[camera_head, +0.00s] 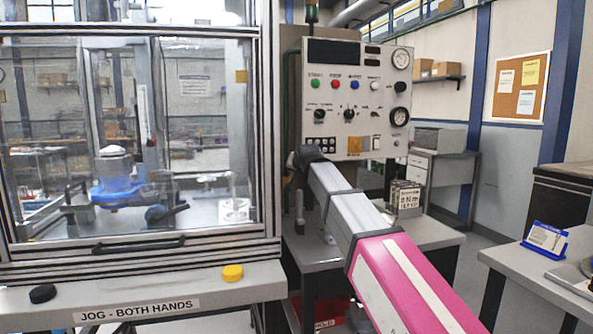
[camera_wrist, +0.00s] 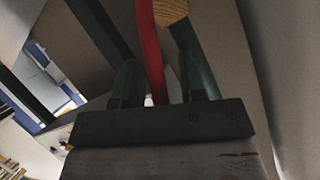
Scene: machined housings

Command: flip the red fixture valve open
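A narrow red bar (camera_wrist: 152,45), which looks like the fixture valve's lever, runs down between the two green fingers of my gripper (camera_wrist: 160,70) in the wrist view. The fingers stand apart, with dark gaps visible beside the bar; I see no clear contact. The valve body is not clear in the wrist view. In the head view my gripper (camera_head: 304,158) is a dark shape at the far end of my arm, just below the control panel. The red lever is hidden there.
The control panel (camera_head: 352,95) with knobs and gauges stands behind my gripper. The glazed machine enclosure (camera_head: 271,120) is close on the left. A small labelled block (camera_head: 405,197) sits on the grey table (camera_head: 430,235) to the right. A tan piece (camera_wrist: 172,12) lies beside the red bar.

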